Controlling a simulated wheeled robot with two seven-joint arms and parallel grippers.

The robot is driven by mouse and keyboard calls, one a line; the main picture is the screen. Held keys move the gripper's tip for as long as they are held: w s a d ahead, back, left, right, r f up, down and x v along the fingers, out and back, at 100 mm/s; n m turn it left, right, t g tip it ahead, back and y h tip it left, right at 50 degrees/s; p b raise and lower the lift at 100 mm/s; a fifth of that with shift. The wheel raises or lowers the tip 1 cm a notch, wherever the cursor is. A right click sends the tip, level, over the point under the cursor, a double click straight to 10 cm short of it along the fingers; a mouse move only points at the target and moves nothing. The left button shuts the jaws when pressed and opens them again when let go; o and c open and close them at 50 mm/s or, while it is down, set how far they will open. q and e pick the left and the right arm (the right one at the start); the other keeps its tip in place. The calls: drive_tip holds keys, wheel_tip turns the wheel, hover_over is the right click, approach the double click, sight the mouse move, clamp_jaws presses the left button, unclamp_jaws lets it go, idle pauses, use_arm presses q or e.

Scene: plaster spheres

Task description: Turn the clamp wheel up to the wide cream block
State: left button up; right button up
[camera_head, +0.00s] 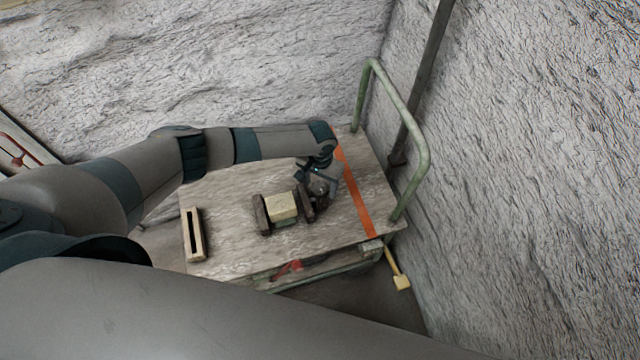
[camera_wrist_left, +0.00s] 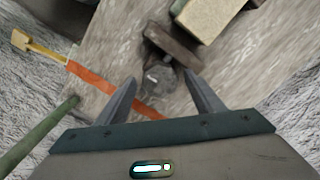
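The cream block (camera_head: 282,206) sits between the two dark brown jaws of the clamp on the cart top. It also shows at the top of the left wrist view (camera_wrist_left: 210,15). The clamp wheel (camera_head: 319,188), grey and round, is at the clamp's right end, beyond the right jaw (camera_head: 306,203). In the left wrist view the wheel (camera_wrist_left: 158,78) lies between my fingertips. My left gripper (camera_head: 317,178) is open, with one finger to each side of the wheel; contact cannot be told. My right gripper is not in view.
A slotted wooden piece (camera_head: 193,234) lies at the left of the cart top (camera_head: 225,210). An orange strip (camera_head: 354,192) crosses the right side. A green rail (camera_head: 412,120) rises at the right end, near rough walls. A yellow-ended handle (camera_head: 401,282) sticks out at front right.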

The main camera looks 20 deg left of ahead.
use_arm(q)
drive_tip(key=c, duration=1)
